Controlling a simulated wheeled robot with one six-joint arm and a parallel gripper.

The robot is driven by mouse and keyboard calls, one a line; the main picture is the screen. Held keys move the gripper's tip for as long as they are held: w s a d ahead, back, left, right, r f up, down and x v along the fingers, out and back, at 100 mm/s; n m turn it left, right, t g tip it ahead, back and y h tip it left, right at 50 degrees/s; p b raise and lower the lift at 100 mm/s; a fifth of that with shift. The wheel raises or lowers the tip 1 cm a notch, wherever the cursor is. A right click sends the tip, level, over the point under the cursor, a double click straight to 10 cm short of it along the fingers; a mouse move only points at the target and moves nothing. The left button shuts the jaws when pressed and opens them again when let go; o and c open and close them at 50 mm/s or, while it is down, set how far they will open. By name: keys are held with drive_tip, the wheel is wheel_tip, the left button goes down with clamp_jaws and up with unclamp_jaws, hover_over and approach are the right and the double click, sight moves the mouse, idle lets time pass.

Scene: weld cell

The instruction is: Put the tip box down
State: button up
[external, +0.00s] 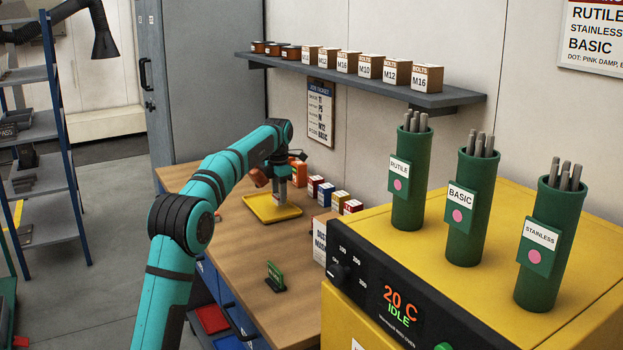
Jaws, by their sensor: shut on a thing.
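My gripper (281,188) points down over the yellow tray (256,218) on the wooden bench. It is shut on a small, pale grey thing, taken to be the tip box; its outline is small and partly hidden by the jaws. The thing is low over the right part of the tray. I cannot tell whether it touches the tray floor. The rest of the tray that shows looks empty.
Several small coloured boxes (327,193) stand in a row right of the tray. A green card holder (275,276) stands on the bench (236,262). The yellow oven (378,253) borders it at right.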

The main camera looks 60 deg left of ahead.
drive_tip(key=shift+f, duration=1)
drive_tip(key=shift+f, duration=0.15)
drive_tip(key=o, duration=1)
wheel_tip(320, 180, up, 12)
drive_tip(key=shift+r, duration=0.2)
